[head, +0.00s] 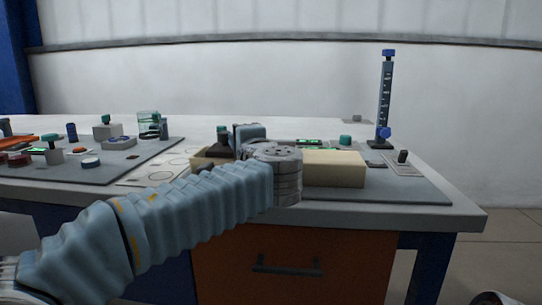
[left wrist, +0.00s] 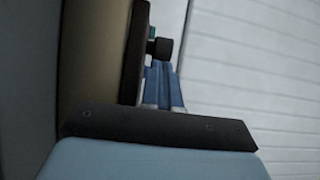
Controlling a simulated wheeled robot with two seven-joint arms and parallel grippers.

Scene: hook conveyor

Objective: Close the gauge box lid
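A pale beige box-shaped block (head: 335,168) sits on the grey panel at the right of the table in the head view, its left end behind my arm. A brown, open-looking box part (head: 203,160) shows left of my wrist; I cannot tell which piece is the gauge box lid. My left gripper (head: 243,135) is at these parts, its fingertips mostly hidden by the wrist. In the left wrist view, its blue fingers (left wrist: 163,88) are beside a dark upright edge (left wrist: 132,50) and a black knob (left wrist: 160,47). Their opening is unclear. My right gripper is not visible.
A blue graduated column (head: 385,95) stands at the back right. A small black knob (head: 403,156) is near the panel's right end. The left panel (head: 110,172) carries several knobs and blocks, with a glass jar (head: 148,124) behind. An orange drawer (head: 310,262) is below the tabletop.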

